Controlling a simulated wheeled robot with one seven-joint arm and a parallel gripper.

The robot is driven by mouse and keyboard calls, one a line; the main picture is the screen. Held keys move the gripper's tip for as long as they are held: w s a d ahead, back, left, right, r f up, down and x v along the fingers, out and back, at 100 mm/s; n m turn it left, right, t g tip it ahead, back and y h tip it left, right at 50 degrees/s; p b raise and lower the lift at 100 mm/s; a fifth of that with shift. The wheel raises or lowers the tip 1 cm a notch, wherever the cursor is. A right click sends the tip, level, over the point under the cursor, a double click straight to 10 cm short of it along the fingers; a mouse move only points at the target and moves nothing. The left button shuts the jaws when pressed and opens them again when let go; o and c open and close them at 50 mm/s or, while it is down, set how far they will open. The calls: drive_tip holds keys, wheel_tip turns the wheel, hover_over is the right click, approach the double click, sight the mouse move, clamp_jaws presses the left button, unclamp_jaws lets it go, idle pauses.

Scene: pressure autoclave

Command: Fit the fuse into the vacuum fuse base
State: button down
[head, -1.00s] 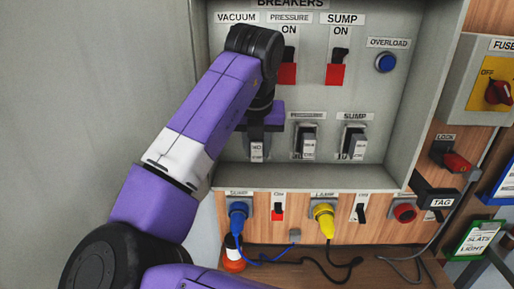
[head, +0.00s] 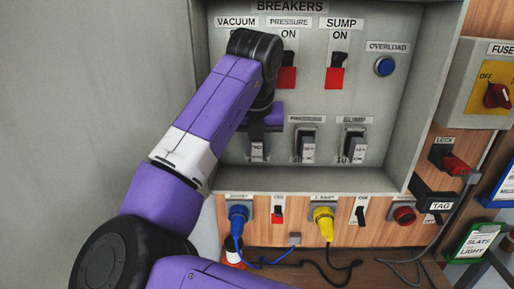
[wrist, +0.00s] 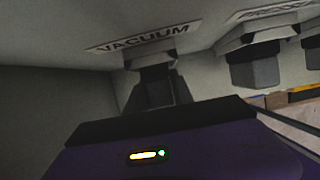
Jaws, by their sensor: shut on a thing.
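The fuse (head: 257,151) shows only in part in the head view, a dark piece with a white printed label, at the left of the row of fuses. My gripper (head: 258,133) is shut on it from above, with its purple body behind the dark wrist. The VACUUM label marks the vacuum fuse base (wrist: 150,60) in the wrist view, with dark blocks directly under it and in line with my gripper. The fuse appears at or very close to its base. The contact between them is hidden, so I cannot tell how deep it sits.
The pressure fuse (head: 305,145) and sump fuse (head: 353,145) stand to the right. Red-and-black switches (head: 287,72) are above. The grey cabinet's side wall is close on the left. Blue (head: 238,217) and yellow (head: 323,222) plugs are below the cabinet.

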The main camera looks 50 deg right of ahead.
drive_tip(key=c, duration=1)
unclamp_jaws()
drive_tip(key=shift+b+v, duration=0.75)
drive_tip(key=shift+v, duration=3.15)
